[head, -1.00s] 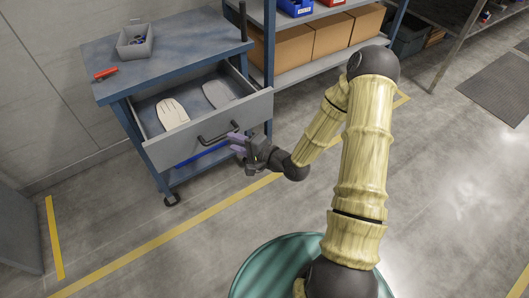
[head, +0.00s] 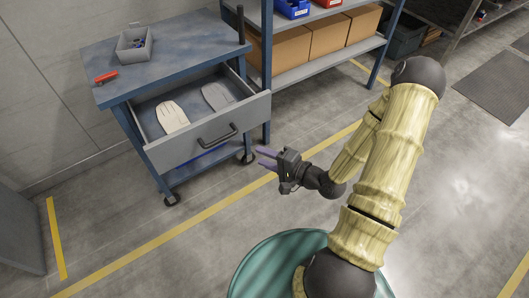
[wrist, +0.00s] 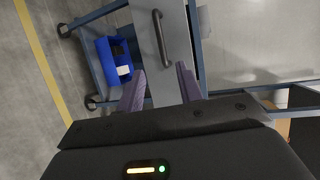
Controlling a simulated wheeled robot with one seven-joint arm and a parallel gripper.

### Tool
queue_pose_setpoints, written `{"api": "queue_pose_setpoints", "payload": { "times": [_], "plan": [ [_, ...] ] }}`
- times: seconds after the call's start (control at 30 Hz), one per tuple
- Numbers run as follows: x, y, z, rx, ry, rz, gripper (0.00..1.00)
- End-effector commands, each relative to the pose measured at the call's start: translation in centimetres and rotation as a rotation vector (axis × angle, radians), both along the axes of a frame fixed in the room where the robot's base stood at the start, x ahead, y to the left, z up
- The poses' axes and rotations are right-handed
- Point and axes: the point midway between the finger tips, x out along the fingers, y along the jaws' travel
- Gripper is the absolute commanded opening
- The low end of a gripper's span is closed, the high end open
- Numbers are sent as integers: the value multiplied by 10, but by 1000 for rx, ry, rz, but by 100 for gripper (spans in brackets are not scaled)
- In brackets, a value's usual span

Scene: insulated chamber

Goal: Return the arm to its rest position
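My gripper (head: 267,159) is in front of the blue workbench cart, apart from the drawer's handle (head: 217,137). Its two purple fingers are spread with nothing between them, and they show in the wrist view (wrist: 158,88) too. My arm is bent, its elbow raised at the right of the head view. The drawer (head: 205,135) is pulled open. Inside it lie a pale glove-shaped item (head: 172,116) and a grey one (head: 217,96).
On the cart top (head: 185,50) are a grey bin (head: 135,44) with small parts and a red tool (head: 106,77). A blue bin (wrist: 113,62) sits on the cart's lower shelf. A shelf rack with cardboard boxes (head: 328,35) stands behind. Floor around my gripper is clear.

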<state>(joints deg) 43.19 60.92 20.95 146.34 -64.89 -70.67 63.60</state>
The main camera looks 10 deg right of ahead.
Motion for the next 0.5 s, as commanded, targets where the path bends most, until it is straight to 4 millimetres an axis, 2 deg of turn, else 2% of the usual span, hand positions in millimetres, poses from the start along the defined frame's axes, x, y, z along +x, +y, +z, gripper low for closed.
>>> {"api": "queue_pose_setpoints", "payload": {
  "times": [0.33,0.5],
  "plan": [
    [1,2,-2,-41,3,13,36],
    [3,-2,-16,-283,22,69,36]
  ]
}}
